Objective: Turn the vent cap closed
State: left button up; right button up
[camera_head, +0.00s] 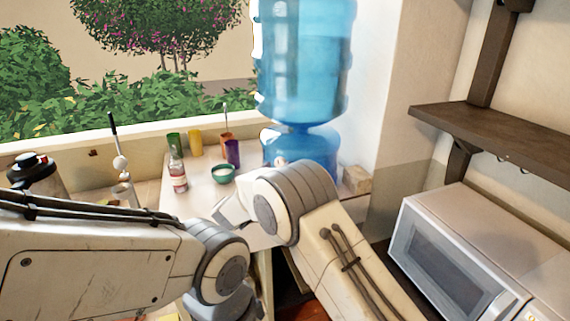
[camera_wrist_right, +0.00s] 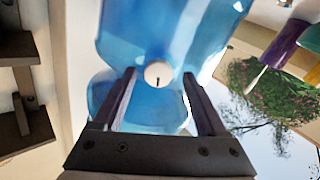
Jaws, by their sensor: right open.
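The vent cap (camera_wrist_right: 158,73) is a small round pale disc with a short dark mark, on the blue water bottle's dispenser (camera_wrist_right: 110,95). In the head view, a small pale spot low on the blue dispenser (camera_head: 300,148) seems to be the cap (camera_head: 280,162). My right gripper (camera_wrist_right: 159,80) is open, its two dark fingers on either side of the cap in the wrist picture. I cannot tell whether they touch it.
A green bowl (camera_head: 222,174), a bottle (camera_head: 178,172) and a purple cup (camera_head: 233,152) stand on the pale table (camera_head: 200,200) beside the dispenser. A microwave (camera_head: 450,262) and a dark wall shelf (camera_head: 500,135) are at the right.

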jog(key=shift+w+d, duration=0.1)
jog(key=shift+w, duration=0.4)
pick_arm(q)
jog(key=shift+w+a, duration=0.2)
jog(key=shift+w, duration=0.05)
pick_arm(e)
jog(key=shift+d, duration=0.15)
